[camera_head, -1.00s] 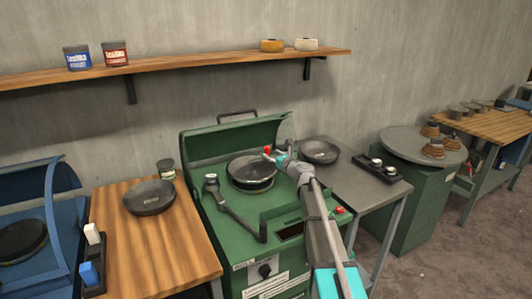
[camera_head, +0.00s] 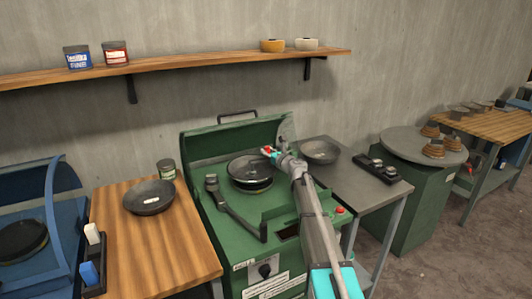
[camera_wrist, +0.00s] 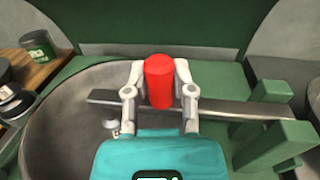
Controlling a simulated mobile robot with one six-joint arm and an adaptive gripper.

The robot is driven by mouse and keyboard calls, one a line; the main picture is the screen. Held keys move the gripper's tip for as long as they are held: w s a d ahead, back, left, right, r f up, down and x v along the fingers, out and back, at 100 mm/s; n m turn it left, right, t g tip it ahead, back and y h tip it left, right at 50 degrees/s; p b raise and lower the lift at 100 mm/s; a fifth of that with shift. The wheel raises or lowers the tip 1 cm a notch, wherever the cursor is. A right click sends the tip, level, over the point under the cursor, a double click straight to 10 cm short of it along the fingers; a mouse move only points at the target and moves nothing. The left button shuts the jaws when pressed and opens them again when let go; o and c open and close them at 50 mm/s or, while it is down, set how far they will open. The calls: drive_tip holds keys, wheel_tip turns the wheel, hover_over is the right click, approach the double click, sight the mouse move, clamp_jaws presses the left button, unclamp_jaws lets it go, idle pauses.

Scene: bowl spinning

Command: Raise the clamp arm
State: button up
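The clamp arm (camera_wrist: 225,107) is a flat grey metal bar with an upright red handle (camera_wrist: 159,82). In the wrist view it lies about level across the round grey bowl of the green machine (camera_head: 220,215). Its right end runs between green blocks (camera_wrist: 272,140). My gripper (camera_wrist: 160,75) has one finger on each side of the red handle, and both fingers look in contact with it. In the head view my gripper (camera_head: 270,153) is at the right edge of the bowl (camera_head: 248,169), with a bit of red at its tip; the bar is mostly hidden there.
A loose grey bowl (camera_head: 320,151) sits on the side table to the right. Another bowl (camera_head: 148,197) and a can (camera_head: 166,169) are on the wooden table.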

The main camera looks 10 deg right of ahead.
clamp_jaws()
drive_tip(key=shift+a, duration=0.25)
drive_tip(key=shift+r, duration=0.1)
drive_tip(key=shift+d, duration=0.15)
